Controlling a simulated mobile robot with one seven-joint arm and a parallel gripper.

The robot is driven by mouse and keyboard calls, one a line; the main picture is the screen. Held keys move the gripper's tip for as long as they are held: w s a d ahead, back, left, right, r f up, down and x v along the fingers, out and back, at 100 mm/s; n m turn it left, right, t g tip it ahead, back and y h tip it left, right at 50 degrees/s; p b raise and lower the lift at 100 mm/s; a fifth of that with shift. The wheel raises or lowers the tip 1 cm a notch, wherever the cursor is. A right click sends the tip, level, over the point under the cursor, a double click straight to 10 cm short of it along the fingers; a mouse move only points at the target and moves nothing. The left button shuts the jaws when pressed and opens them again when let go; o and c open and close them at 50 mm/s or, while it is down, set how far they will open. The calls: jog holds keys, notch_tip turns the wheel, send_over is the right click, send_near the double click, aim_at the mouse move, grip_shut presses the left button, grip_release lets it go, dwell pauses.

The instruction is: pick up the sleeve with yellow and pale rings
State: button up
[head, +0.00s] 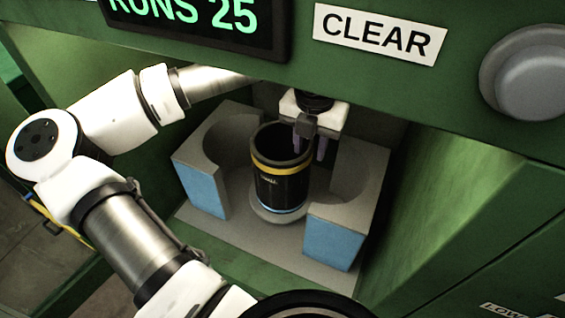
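The black sleeve (281,187) stands upright, open end up, on a round grey base (268,216) in a recess of the green machine. It has a yellow ring near the top and a pale bluish ring near the bottom, with small pale lettering between them. My gripper (310,150) points down at the sleeve's right rear rim. Its two purplish fingers are apart, one appearing over the sleeve's mouth and the other just outside its right wall. I cannot tell whether either finger touches the sleeve.
Two grey blocks with curved hollows and blue front faces flank the sleeve, one at left (205,190) and one at right (335,240). The machine's green front, with a CLEAR label (380,34), a round grey button (528,72) and a display (200,15), overhangs the recess.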

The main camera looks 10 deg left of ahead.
notch_tip(320, 180, down, 4)
jog(key=shift+f+p, duration=0.1)
jog(key=shift+p, duration=0.6)
grip_shut()
jog(key=shift+w, duration=0.1)
dwell(0.8)
